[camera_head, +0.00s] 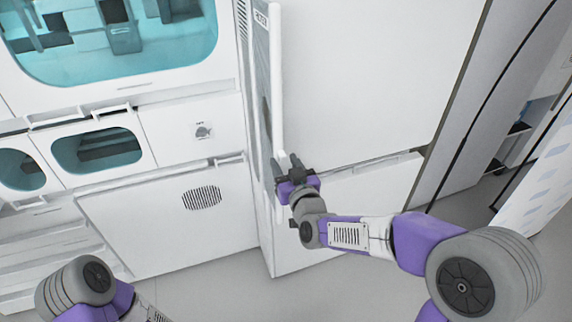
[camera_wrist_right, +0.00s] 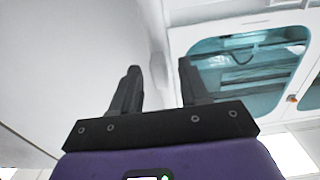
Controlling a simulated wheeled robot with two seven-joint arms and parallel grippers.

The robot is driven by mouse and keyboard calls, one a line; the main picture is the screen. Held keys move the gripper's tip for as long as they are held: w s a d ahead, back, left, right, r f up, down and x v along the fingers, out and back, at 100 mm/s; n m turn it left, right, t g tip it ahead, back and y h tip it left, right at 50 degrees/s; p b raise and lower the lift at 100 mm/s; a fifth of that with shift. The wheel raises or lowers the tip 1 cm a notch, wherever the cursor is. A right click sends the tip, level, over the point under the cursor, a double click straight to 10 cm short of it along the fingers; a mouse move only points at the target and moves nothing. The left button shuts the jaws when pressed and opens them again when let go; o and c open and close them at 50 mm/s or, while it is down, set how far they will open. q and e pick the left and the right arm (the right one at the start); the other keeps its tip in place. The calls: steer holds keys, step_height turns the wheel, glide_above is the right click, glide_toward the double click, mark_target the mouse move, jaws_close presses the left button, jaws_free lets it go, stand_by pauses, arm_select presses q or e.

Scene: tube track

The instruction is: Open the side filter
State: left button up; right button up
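The side filter seems to be the narrow, tall panel (camera_head: 277,85) on the side of the white machine, with a small label at its top. It is seen nearly edge-on, and I cannot tell whether it stands ajar. My right gripper (camera_head: 288,162) is at the panel's lower end, fingers pointing up along its edge. In the right wrist view the gripper's dark fingers (camera_wrist_right: 158,88) are apart, with a pale vertical edge (camera_wrist_right: 156,45) showing in the gap. I cannot tell whether they touch it. My left gripper is out of view; only part of that arm shows at lower left.
The machine's front (camera_head: 170,220) has a vent grille (camera_head: 202,197) and teal windows (camera_head: 97,150). A large white side wall (camera_head: 365,70) is right of the panel. Grey floor (camera_head: 215,285) is open below. Shelving (camera_head: 515,135) stands at far right.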

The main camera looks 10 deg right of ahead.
steer(key=s, duration=0.7)
steer(key=shift+s+d+p, duration=0.25)
steer(key=shift+d+p, duration=0.15)
steer(key=shift+p, duration=0.05)
step_height(320, 180, down, 22)
steer(key=s+a+f+m+g+p, duration=0.1)
steer(key=s+a+g+p, duration=0.1)
steer(key=g, duration=0.6)
steer(key=s+a+f+m+g+y+p, duration=0.2)
steer(key=s+f+g, duration=0.7)
steer(key=s+f, duration=0.8)
steer(key=shift+s+a+f+m+g, duration=0.35)
steer(key=shift+s+a+m, duration=0.2)
steer(key=shift+s, duration=0.25)
